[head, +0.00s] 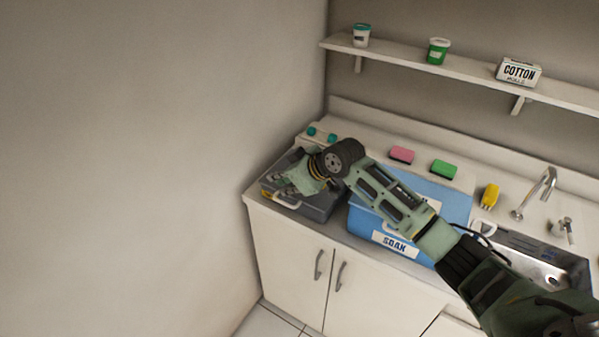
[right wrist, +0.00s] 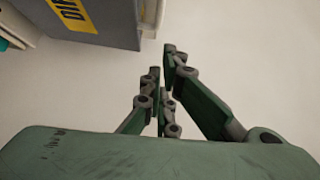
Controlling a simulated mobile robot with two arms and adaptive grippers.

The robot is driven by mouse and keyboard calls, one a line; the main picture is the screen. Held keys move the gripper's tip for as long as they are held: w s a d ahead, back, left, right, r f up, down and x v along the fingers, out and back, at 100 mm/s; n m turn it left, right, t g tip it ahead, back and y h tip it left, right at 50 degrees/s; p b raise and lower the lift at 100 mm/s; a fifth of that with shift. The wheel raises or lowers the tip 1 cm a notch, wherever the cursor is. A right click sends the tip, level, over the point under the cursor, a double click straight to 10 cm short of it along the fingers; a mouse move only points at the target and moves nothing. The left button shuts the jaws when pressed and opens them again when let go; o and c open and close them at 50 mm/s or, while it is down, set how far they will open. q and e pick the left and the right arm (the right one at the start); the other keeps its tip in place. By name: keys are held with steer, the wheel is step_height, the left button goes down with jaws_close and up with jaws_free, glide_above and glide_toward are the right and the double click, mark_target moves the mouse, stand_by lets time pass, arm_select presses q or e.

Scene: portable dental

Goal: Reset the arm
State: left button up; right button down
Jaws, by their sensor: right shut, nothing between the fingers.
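My right arm reaches in from the lower right in the head view, over the blue box. My right gripper (head: 290,180) is over the grey case at the left end of the counter and hides part of it. In the right wrist view the fingers of this gripper (right wrist: 162,64) are close together and empty, with a plain pale surface behind them. My left gripper is not in view.
The grey case (head: 322,211) also shows in the right wrist view (right wrist: 118,32), with part of a yellow label. The blue box (head: 360,219) marked SOAK stands beside it. Pink (head: 402,155) and green (head: 443,169) sponges lie behind; the sink (head: 529,259) is at right.

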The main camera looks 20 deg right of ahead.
steer(key=s+b+v, duration=0.1)
steer(key=b+v, duration=0.1)
steer(key=v, duration=0.6)
steer(key=s+a+f+m+g+h, duration=0.1)
steer(key=s+a+f, duration=0.2)
steer(key=s+f, duration=0.55)
steer(key=s+a+f+g, duration=0.1)
steer(key=s+a+f, duration=0.3)
steer(key=s+f, duration=0.4)
steer(key=s+d+f+m+g+h, duration=0.1)
steer(key=s+d+m+h, duration=0.15)
steer(key=s, duration=0.65)
steer(key=s+d+f+m+g+h, duration=0.1)
steer(key=s+d+m+h, duration=0.15)
steer(key=s, duration=0.75)
step_height(320, 180, down, 30)
steer(key=s+g+y+b, duration=0.1)
steer(key=b, duration=0.2)
steer(key=s+d+f+g+b, duration=0.1)
steer(key=s+d+f+b, duration=0.1)
steer(key=s+f, duration=1.5)
steer(key=shift+d+f+n+g+b, duration=0.3)
steer(key=shift+d+f, duration=0.3)
steer(key=shift+d, duration=0.2)
